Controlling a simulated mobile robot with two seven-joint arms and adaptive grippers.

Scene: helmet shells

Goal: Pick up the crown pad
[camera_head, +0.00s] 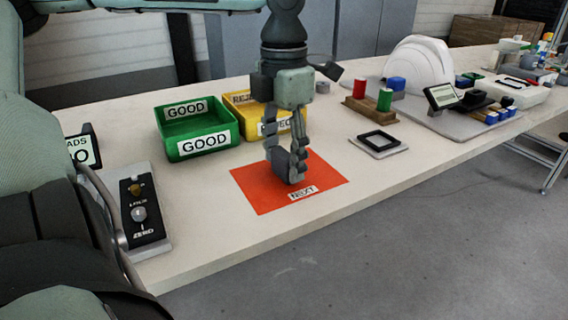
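My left gripper (286,160) points straight down over the orange mat (325,182), which bears a NEXT label. Its two fingers are apart, and a small dark grey block (281,164), apparently the crown pad, shows between and in front of the fingertips. The block is low, at or just above the mat. I cannot tell whether the fingers press on it, as the fingers hide part of it. My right gripper is not in view.
A green GOOD bin (196,131) and a yellow REJECT bin (252,122) stand behind the mat. A scale (139,212) is at the left. A black square frame (378,141), a wooden block with red and green cylinders (371,108) and a white helmet shell (418,64) stand to the right.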

